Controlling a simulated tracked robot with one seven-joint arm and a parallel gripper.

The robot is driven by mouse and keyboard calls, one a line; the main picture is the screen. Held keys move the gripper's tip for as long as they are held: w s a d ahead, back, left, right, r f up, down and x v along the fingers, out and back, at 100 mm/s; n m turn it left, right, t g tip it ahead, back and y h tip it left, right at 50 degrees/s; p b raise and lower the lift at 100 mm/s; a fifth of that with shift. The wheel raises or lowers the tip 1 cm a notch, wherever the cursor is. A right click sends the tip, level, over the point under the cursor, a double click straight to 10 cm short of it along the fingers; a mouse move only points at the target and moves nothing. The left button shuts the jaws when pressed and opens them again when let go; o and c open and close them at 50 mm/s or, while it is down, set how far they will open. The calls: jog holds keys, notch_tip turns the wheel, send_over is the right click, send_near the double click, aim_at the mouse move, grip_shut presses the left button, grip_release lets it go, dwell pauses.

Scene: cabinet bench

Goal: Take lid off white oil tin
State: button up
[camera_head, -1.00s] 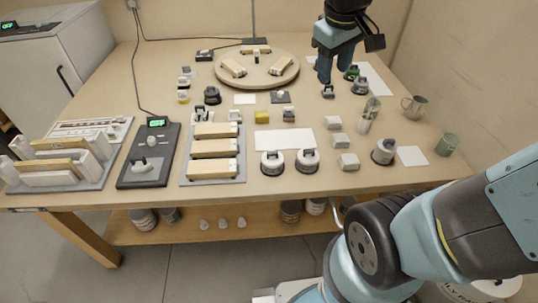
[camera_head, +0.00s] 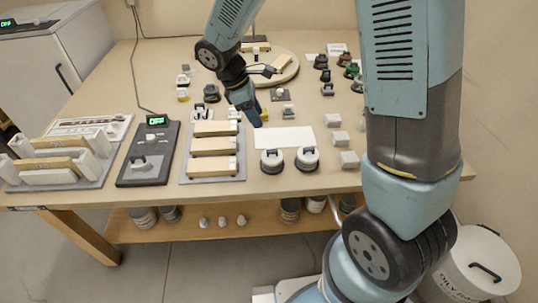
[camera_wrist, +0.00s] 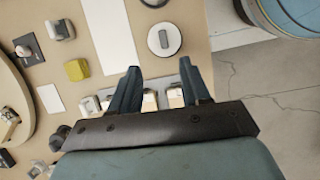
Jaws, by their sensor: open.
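A white round tin (camera_head: 468,278) with dark lettering that seems to start "OILY" stands on the floor at the lower right of the head view. Its white lid (camera_head: 470,250) with a dark bar handle (camera_head: 487,271) sits on top. My arm hides part of its left side. My gripper (camera_head: 256,120) is over the middle of the bench, far from this tin, pointing down. In the wrist view my gripper (camera_wrist: 158,78) shows two blue fingers spread apart with nothing held between them.
A white sheet (camera_head: 285,137), wooden-handled blocks (camera_head: 213,147) and a yellow block (camera_wrist: 76,70) are near my gripper. Floor in front is clear.

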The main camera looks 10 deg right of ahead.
aim_at(272, 150)
jog(key=shift+n, duration=0.3)
jog(key=x, duration=0.9)
jog(key=a+x, duration=0.1)
jog(key=x, duration=0.4)
jog(key=shift+s+f, duration=0.2)
jog(key=shift+f, duration=0.3)
grip_shut()
